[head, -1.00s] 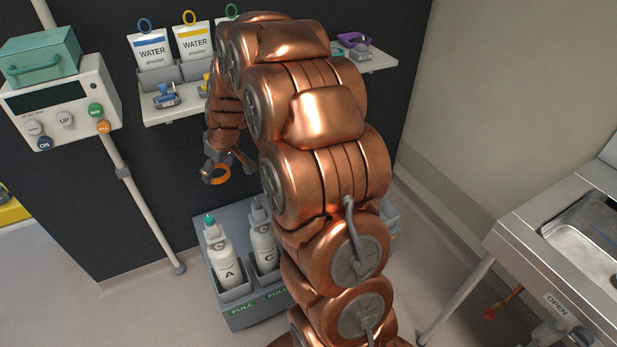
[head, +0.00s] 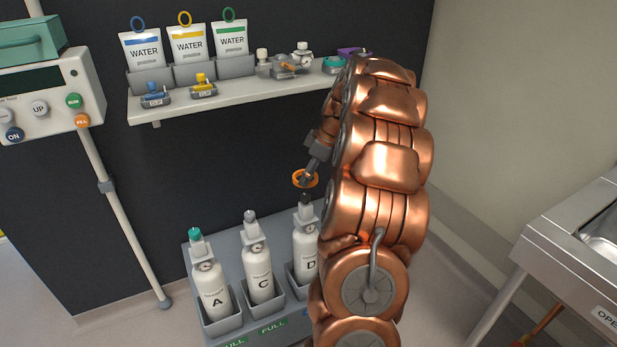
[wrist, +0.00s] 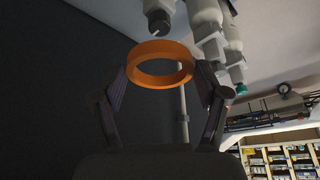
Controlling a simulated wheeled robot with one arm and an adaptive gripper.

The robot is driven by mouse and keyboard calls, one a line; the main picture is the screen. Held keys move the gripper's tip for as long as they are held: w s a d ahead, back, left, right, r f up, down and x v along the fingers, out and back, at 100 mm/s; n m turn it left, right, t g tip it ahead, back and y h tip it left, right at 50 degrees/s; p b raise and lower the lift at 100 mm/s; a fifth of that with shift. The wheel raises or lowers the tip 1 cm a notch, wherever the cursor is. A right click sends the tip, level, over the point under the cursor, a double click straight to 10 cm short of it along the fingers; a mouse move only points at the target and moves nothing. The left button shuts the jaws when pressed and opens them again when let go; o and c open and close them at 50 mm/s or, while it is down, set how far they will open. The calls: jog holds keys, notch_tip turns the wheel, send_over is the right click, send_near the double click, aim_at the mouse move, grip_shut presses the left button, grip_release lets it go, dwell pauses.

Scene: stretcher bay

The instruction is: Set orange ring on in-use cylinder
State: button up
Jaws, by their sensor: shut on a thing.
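My gripper (head: 307,176) is shut on the orange ring (head: 305,186). In the wrist view the ring (wrist: 160,82) sits between the two fingers, its opening clear. In the head view it hangs just above the dark top of cylinder D (head: 304,243), apart from it as far as I can tell. Cylinder C (head: 259,275) has a grey top and cylinder A (head: 211,291) a green one. All three stand upright in a grey rack (head: 226,241). FULL labels show below A and C. My arm hides D's right side and any label below it, so I cannot read which is in use.
A wall shelf (head: 230,91) behind holds water pouches (head: 187,43), clips and small fittings. A control unit on a pole (head: 122,222) stands left. A steel sink counter (head: 565,240) stands right. The air above A and C is clear.

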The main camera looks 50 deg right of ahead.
send_over(311, 205)
jog(key=shift+w+f, duration=0.2)
jog(key=shift+f, duration=1)
jog(key=shift+w+f, duration=0.15)
jog(key=shift+f, duration=1.05)
jog(key=shift+s+b, duration=0.1)
jog(key=shift+b, duration=0.8)
jog(key=shift+f, duration=0.15)
jog(key=shift+f+b, duration=1.4)
jog(key=shift+f, duration=0.6)
jog(key=shift+f+b, duration=1.2)
jog(key=shift+f, duration=0.5)
dwell(0.8)
